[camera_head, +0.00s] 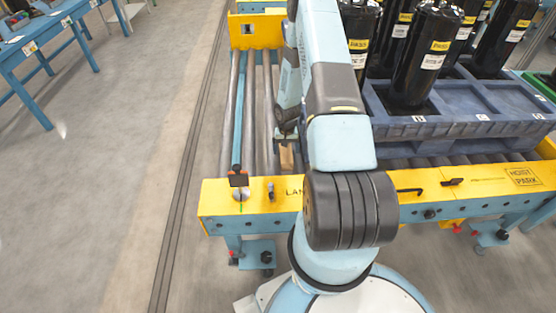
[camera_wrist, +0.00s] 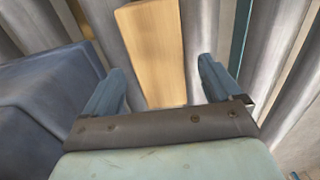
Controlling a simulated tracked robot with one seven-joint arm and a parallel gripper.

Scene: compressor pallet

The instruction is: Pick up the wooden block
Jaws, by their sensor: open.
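The wooden block (camera_wrist: 153,50) is pale, long and rectangular, and lies on the metal rollers in the wrist view. In the head view a small part of the wooden block (camera_head: 287,158) shows just beyond the yellow beam, beside my arm. My gripper (camera_wrist: 160,85) is open, with one blue finger on each side of the block's near end. There is a gap between the block and each finger. I cannot tell how far the fingertips are above the rollers. In the head view my gripper is mostly hidden by my arm.
A blue pallet (camera_head: 440,125) holding black compressors (camera_head: 425,60) stands right of my arm. A yellow beam (camera_head: 330,205) with handles crosses the roller conveyor (camera_head: 236,110) on the near side. A blue table (camera_head: 45,45) stands far left. The floor (camera_head: 110,150) between is clear.

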